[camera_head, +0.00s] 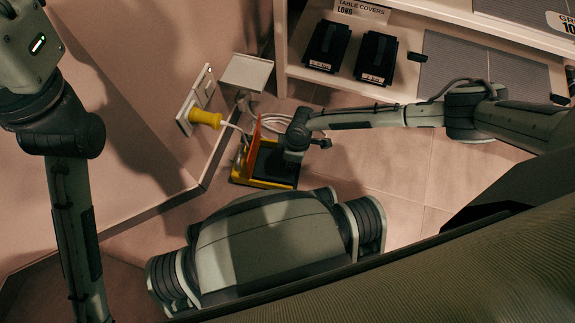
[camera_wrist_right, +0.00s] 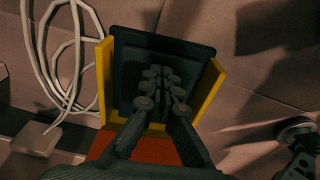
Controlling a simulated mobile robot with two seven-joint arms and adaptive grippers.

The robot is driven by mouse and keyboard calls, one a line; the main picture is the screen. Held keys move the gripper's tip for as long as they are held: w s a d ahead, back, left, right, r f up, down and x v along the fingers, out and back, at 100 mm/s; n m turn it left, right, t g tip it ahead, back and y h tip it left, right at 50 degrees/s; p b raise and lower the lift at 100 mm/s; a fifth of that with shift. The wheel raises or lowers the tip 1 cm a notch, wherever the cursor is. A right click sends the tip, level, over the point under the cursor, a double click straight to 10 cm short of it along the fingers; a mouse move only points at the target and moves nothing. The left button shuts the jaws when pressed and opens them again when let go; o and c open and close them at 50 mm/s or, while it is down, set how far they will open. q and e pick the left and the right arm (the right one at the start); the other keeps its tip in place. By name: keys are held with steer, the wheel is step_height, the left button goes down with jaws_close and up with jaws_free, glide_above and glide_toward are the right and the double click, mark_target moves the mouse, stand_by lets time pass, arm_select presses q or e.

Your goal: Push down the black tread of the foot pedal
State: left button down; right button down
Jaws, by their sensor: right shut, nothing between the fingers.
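The foot pedal stands on the floor near the wall, with a yellow frame (camera_head: 240,178), an orange part (camera_head: 254,148) and a black tread (camera_head: 272,166). My right arm reaches in from the right in the head view, and its wrist covers part of the pedal. In the right wrist view the black tread (camera_wrist_right: 190,55) lies between yellow side walls (camera_wrist_right: 212,88). My right gripper (camera_wrist_right: 160,75) is shut and empty, its fingertips over the tread; I cannot tell whether they touch it. My left arm shows at the left of the head view, but its gripper is out of view.
A white cable (camera_wrist_right: 68,65) lies coiled beside the pedal. A yellow plug (camera_head: 206,118) sits in a wall socket (camera_head: 186,117). A shelf with black packages (camera_head: 326,45) stands at the back. Open floor (camera_head: 370,165) lies right of the pedal.

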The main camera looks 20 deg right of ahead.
step_height(320, 180, down, 3)
steer(key=shift+r+b, duration=0.2)
steer(key=shift+b, duration=0.7)
steer(key=shift+r, duration=0.2)
steer(key=shift+s+d+r+p, duration=0.2)
steer(key=shift+d+p, duration=0.1)
steer(key=shift+p, duration=0.2)
steer(key=shift+s+d+r+p, duration=0.2)
steer(key=shift+s+d+p, duration=0.05)
steer(key=shift+d+p, duration=0.2)
steer(key=shift+s+d+r+p, duration=0.2)
steer(key=shift+s+d+p, duration=0.05)
steer(key=shift+d+p, duration=0.2)
steer(key=shift+s+d, duration=0.1)
steer(key=shift+d, duration=0.15)
steer(key=shift+f, duration=0.1)
step_height(320, 180, up, 12)
steer(key=d, duration=0.1)
steer(key=shift+s, duration=0.2)
